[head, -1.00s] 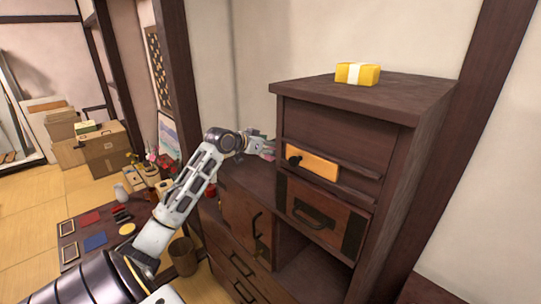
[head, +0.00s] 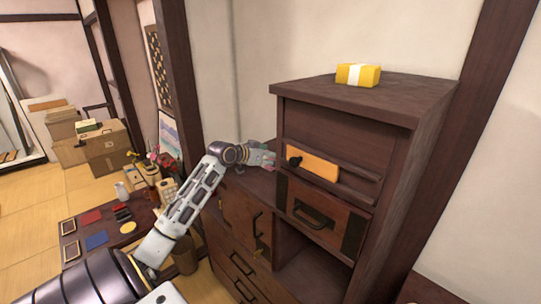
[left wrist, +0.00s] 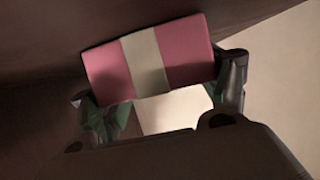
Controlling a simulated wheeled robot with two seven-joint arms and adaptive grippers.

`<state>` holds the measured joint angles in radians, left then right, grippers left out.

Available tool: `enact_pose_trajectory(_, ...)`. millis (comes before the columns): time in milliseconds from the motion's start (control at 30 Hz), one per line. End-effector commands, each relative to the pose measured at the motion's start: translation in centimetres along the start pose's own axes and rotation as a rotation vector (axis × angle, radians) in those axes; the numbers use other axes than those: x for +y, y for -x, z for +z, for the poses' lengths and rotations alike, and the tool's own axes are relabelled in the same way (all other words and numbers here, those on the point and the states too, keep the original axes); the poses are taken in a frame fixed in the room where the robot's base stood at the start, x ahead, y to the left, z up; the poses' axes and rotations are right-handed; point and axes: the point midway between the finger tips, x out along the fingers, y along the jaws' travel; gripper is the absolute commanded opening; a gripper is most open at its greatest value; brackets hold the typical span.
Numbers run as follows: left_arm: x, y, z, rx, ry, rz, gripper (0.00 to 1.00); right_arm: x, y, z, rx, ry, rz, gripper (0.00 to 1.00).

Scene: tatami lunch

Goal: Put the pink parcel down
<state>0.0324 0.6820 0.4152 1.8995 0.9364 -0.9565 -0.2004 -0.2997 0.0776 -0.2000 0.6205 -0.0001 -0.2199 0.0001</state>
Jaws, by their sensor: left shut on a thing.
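The pink parcel (left wrist: 105,72) with a pale band shows in the left wrist view, held between the fingers of my left gripper (left wrist: 165,100). In the head view my left gripper (head: 262,157) is at the left side of the dark wooden chest (head: 330,135), over its lower step (head: 250,182). The parcel is mostly hidden there by the gripper. I cannot tell whether the parcel touches the wood. My right gripper is not in view.
A yellow parcel (head: 370,75) with a pale band lies on top of the chest. An orange panel with a black knob (head: 312,165) is on its front. An open compartment (head: 310,270) is below. A low table (head: 75,225) with small items stands at the left.

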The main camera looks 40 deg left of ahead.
Motion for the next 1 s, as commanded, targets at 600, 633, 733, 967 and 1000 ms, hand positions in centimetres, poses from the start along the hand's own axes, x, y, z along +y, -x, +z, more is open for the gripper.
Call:
enact_pose_trajectory(600,0.0,-0.08,0.2,0.0,0.0,0.0,0.97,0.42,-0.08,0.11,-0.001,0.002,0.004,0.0)
enact_pose_trajectory(633,0.0,-0.08,0.2,0.0,0.0,0.0,0.97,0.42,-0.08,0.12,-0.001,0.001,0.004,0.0)
enact_pose_trajectory(733,0.0,-0.08,0.19,0.0,0.0,0.0,0.97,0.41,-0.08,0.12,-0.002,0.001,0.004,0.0)
enact_pose_trajectory(967,0.0,0.0,-0.03,0.001,-0.001,0.0,0.97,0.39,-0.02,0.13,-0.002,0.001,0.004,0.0)
enact_pose_trajectory(1000,0.0,0.08,-0.09,0.001,-0.001,0.0,0.97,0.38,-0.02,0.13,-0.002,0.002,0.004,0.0)
